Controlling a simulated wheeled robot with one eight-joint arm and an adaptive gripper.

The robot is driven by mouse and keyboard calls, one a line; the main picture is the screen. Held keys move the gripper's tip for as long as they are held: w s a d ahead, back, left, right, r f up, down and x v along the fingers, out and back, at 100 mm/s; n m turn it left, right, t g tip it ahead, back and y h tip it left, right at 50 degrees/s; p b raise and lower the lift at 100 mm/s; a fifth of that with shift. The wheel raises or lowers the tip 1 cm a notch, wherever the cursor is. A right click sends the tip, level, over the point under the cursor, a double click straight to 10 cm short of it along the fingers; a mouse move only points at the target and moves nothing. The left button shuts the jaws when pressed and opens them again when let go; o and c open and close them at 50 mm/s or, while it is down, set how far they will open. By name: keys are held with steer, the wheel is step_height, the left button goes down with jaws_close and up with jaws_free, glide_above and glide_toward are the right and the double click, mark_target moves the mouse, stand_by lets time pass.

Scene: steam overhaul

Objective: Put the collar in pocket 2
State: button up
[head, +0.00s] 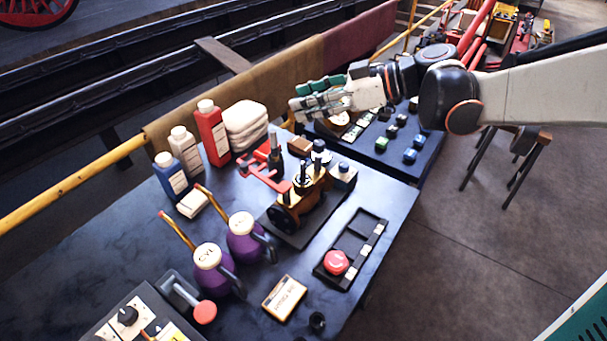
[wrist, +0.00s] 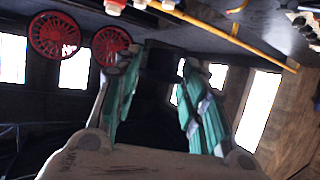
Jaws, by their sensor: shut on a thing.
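My gripper (head: 308,102) is raised above the back right of the dark bench, with its green-padded fingers pointing left. In the wrist view my gripper (wrist: 160,75) is shut on a dark piece (wrist: 163,60), taken to be the collar; its outline blends into the dark background. A black tray with pockets (head: 376,222) lies at the bench's right front, below and apart from the gripper. A round red piece (head: 336,262) sits in its front pocket; the pockets behind look empty. Small pale labels run along its right side, too small to read, so I cannot tell which is pocket 2.
A brass-and-black engine model (head: 290,205) with a red lever part stands mid-bench. Purple oil cans (head: 208,270), bottles (head: 212,135) and white folded cloths (head: 245,122) stand left and behind.

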mark_target(309, 180)
step_height(309, 180, down, 20)
steer(key=b, duration=0.7)
steer(key=shift+r, duration=0.25)
steer(key=shift+f, duration=0.2)
steer(key=o, duration=1.2)
steer(key=shift+r, duration=0.1)
